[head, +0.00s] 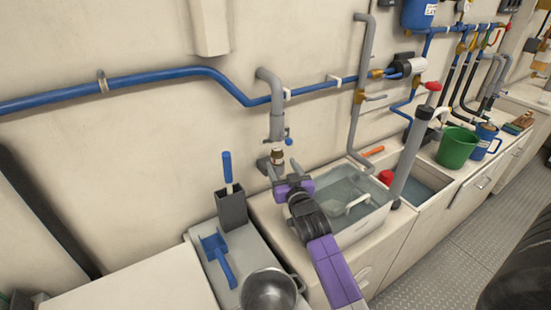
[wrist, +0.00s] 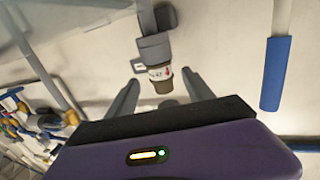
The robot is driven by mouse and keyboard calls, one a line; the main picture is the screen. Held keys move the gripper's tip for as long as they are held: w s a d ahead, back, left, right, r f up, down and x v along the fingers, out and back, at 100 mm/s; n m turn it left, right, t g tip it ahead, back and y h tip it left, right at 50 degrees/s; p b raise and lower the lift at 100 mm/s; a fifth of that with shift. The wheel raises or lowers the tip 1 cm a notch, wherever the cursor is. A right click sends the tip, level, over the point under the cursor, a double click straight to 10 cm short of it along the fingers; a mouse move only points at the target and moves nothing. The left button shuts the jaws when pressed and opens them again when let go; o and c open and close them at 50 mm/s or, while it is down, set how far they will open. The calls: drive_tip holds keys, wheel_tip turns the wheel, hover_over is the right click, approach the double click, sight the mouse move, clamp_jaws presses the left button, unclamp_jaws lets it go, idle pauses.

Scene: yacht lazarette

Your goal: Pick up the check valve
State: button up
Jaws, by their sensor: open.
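The check valve is a small fitting with a white label, a red arrow mark and a brownish end. In the wrist view the check valve (wrist: 158,73) lies between the fingertips of my gripper (wrist: 161,78), with a visible gap at each side. In the head view the check valve (head: 277,157) is at the lower end of a grey vertical pipe (head: 276,115), just beyond my gripper (head: 284,170). My gripper is open and empty. Whether the valve is attached to the pipe or only in line with it I cannot tell.
A blue-handled brush in a dark holder (head: 232,208), a blue scoop (head: 216,255) and a metal pot (head: 268,290) are left of my arm. A water-filled basin (head: 345,200) is at right. A blue pipe (head: 150,79) runs along the wall.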

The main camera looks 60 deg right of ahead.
sight(279, 162)
drive_tip(key=shift+f+p+x, duration=0.1)
drive_tip(key=shift+p+x, duration=0.35)
drive_tip(key=shift+x, duration=0.95)
drive_tip(key=shift+f+p+x, duration=0.15)
drive_tip(key=shift+p+x, duration=0.3)
drive_tip(key=shift+x, duration=0.9)
clamp_jaws()
